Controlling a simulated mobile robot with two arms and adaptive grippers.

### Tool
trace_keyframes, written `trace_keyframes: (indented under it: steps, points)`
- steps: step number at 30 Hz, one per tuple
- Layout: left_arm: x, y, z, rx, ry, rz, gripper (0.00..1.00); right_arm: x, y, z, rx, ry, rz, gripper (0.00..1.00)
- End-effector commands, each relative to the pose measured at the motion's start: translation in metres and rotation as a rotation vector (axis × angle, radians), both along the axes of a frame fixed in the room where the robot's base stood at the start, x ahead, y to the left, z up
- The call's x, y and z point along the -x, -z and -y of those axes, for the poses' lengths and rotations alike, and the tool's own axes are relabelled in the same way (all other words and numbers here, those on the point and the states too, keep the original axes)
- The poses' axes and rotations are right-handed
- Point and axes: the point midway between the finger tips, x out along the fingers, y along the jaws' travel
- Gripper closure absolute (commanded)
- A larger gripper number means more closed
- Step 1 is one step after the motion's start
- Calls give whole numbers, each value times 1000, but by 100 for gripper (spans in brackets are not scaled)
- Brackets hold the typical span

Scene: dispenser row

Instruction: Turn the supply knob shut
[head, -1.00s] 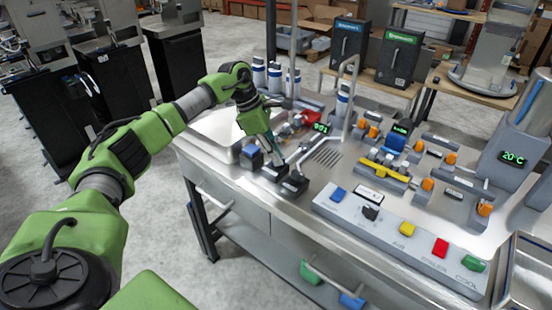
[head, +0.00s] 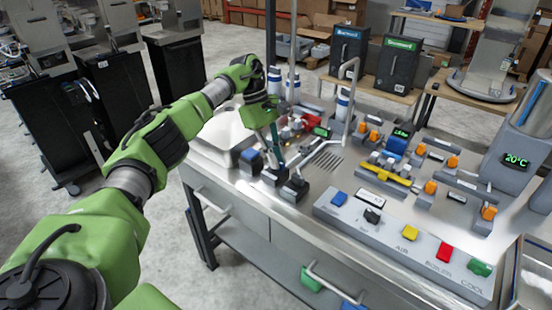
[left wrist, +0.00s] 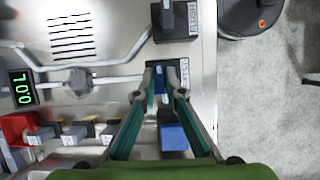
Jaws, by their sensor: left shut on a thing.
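My left gripper (head: 276,164) reaches down from above to a row of small knobs at the table's front left edge. A black knob (head: 295,188) to the right is marked FLUSH (left wrist: 174,18). No supply label is readable. My right gripper is not in view.
A green display (left wrist: 22,87) and a red part (left wrist: 15,128) lie close to the gripper. A bent metal pipe (head: 350,100) stands behind the knobs. A button panel (head: 400,250) fills the front right. Bare floor lies beyond the table edge.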

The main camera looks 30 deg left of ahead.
Motion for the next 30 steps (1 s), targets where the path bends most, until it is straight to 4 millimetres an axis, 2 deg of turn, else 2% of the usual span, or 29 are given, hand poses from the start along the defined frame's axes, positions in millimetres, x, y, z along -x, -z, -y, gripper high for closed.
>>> trace_keyframes:
  steps: [12, 13, 15, 25, 30]
  points:
    - [-1, -1, -1, -2, 8, 5, 100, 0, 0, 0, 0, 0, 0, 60]
    - [-1, -1, -1, -2, 8, 5, 85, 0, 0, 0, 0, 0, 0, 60]
    - [-1, -1, -1, -2, 7, 5, 73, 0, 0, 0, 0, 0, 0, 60]
    - [0, -1, -1, -1, 6, 3, 73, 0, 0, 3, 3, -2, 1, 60]
    - [-2, -17, -7, -2, 6, 5, 73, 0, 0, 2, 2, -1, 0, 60]
